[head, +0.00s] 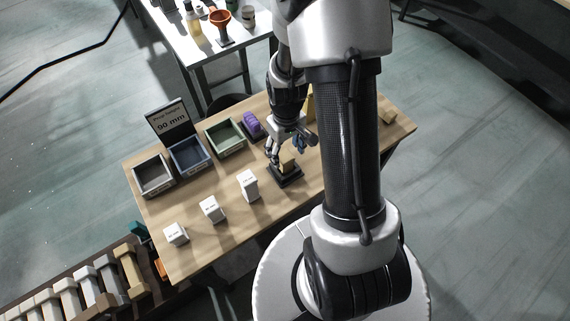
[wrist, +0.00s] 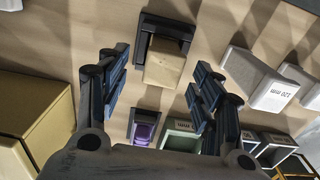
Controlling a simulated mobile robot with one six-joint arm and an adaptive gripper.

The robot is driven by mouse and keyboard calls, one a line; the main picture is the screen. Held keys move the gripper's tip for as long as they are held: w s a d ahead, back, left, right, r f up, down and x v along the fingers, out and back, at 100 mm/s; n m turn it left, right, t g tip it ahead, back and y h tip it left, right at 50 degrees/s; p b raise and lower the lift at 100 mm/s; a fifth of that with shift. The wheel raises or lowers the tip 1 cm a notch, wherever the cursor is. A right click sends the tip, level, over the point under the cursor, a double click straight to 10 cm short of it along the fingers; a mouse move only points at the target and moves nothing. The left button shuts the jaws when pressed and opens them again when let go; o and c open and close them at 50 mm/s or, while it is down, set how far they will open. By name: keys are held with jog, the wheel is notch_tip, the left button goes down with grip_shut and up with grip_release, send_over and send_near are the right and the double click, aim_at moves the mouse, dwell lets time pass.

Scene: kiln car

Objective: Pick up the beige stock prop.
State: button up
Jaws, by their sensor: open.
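A beige block (head: 287,162), which looks like the beige stock prop, stands in a black holder (head: 286,178) on the wooden table. In the wrist view the beige block (wrist: 165,63) sits in the U-shaped black holder (wrist: 151,26), ahead of my gripper (wrist: 162,84). My gripper's two dark fingers are spread wide with nothing between their pads, and the block appears between and beyond the tips. In the head view my gripper (head: 284,148) is just above and behind the block, partly hidden by my arm. I cannot tell the exact gap.
Several white labelled props (head: 248,186) stand left of the holder. Grey (head: 154,190), blue and green bins and a purple item (head: 252,125) line the back, with a "90 mm" sign (head: 171,121). A gold box (wrist: 28,130) is close left in the wrist view. Another beige piece (head: 388,117) lies right.

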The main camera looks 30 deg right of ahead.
aim_at(285, 156)
jog(key=f+b, duration=0.2)
jog(key=f, duration=0.3)
jog(key=shift+a+f, duration=0.1)
jog(key=shift+a, duration=0.1)
jog(key=c, duration=1.2)
